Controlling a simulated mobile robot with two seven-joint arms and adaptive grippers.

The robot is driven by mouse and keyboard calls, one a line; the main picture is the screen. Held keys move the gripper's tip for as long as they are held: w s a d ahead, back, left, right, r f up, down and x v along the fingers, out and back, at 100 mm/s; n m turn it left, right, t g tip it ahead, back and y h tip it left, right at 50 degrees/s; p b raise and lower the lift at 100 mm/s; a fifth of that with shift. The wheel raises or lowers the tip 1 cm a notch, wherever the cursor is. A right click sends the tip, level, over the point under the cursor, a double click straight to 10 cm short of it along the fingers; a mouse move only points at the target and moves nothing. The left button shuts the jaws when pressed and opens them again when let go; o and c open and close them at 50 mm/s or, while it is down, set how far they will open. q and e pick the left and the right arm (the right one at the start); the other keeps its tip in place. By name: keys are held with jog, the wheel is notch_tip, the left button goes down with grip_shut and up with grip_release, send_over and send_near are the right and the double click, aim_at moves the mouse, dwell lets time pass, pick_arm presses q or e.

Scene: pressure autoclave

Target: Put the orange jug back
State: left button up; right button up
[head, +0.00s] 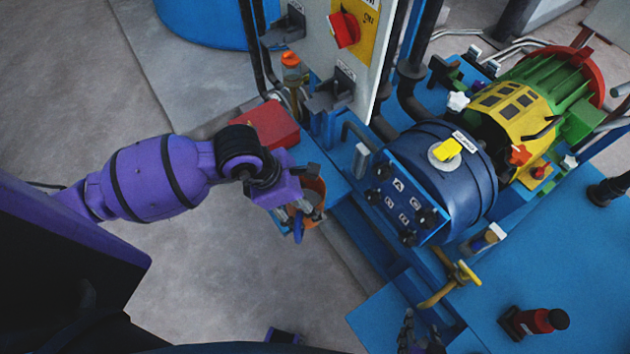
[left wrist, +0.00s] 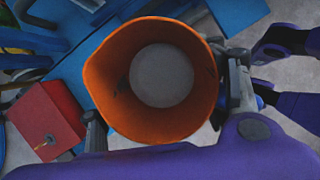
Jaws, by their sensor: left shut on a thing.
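The orange jug (head: 318,212) is at the left edge of the blue machine frame, partly hidden by my left gripper (head: 292,208). In the left wrist view I look down into the open jug (left wrist: 107,75), with its round grey bottom showing and nothing clearly seen inside. My left gripper (left wrist: 165,125) is shut on the jug, one finger on each side of it. Whether the jug touches a surface below is hidden. My right gripper (head: 420,338) shows only in part at the bottom of the head view; its finger opening is unclear.
A red box (head: 272,124) stands on the blue ledge (head: 335,158) behind my left gripper. A control cabinet with a red switch (head: 343,30) rises behind. A blue vessel (head: 425,165) and green motor (head: 550,85) lie right. A red-black bottle (head: 537,320) stands lower right. Grey floor is clear left.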

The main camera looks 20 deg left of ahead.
pick_arm(q)
jog(key=w+f, duration=0.3)
jog(key=w+a+f, duration=0.1)
jog(key=w+f, duration=0.3)
jog(key=w+a+f, duration=0.1)
jog(key=w+f, duration=0.3)
jog(key=shift+w+f+b, duration=0.1)
jog(key=shift+f+b, duration=0.1)
jog(key=shift+b, duration=0.2)
jog(key=shift+f, duration=0.35)
jog(key=o, duration=1.6)
pick_arm(e)
jog(key=shift+s+f, duration=0.45)
jog(key=shift+f, duration=0.05)
